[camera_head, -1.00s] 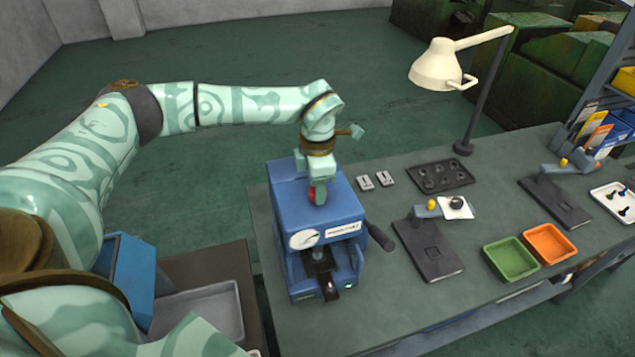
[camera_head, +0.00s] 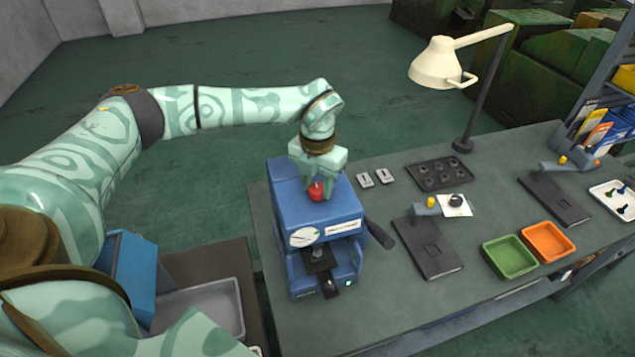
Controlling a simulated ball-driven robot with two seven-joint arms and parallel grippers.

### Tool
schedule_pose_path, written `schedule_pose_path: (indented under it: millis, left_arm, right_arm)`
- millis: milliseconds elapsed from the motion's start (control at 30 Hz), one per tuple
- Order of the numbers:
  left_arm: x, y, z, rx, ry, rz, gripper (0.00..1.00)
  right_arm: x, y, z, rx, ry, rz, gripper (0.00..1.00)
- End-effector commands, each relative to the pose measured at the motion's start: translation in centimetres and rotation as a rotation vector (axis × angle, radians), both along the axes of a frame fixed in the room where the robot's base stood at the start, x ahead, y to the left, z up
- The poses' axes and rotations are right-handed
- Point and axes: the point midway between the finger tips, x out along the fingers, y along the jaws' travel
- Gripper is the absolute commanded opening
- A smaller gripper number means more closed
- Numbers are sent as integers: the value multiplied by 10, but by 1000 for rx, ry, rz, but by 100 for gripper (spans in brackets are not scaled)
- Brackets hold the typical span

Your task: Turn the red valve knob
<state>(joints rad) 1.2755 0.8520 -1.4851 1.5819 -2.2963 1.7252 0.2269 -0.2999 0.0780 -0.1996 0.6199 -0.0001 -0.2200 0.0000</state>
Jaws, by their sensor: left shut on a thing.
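The red valve knob (camera_head: 316,193) sits on top of the blue heading machine (camera_head: 290,218), which stands at the left end of the workbench. My left gripper (camera_head: 317,184) points down from above and is shut on the knob, with its fingers at the knob's sides. Part of the knob shows below and between the fingers. The machine has a white dial on its front and a dark handle (camera_head: 380,236) on its right side. My right gripper is not in view.
On the bench (camera_head: 390,300) are a dark tray of round parts (camera_head: 440,175), a black fixture (camera_head: 428,250), a green bin (camera_head: 510,257) and an orange bin (camera_head: 548,242). A cream lamp (camera_head: 440,62) stands at the back. A grey tray (camera_head: 205,303) lies left of the machine.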

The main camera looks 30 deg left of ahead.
Motion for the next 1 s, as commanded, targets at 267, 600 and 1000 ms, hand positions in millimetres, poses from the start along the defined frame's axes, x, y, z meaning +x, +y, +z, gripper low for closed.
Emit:
schedule_pose_path:
  millis: [267,600,1000]
  left_arm:
    - [2,0,3,-1,-9,67,13]
    - [2,0,3,-1,-9,76,13]
    - [1,0,1,-1,-4,74,57]
  right_arm:
    - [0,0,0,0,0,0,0]
    - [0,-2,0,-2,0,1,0]
    - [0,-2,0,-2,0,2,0]
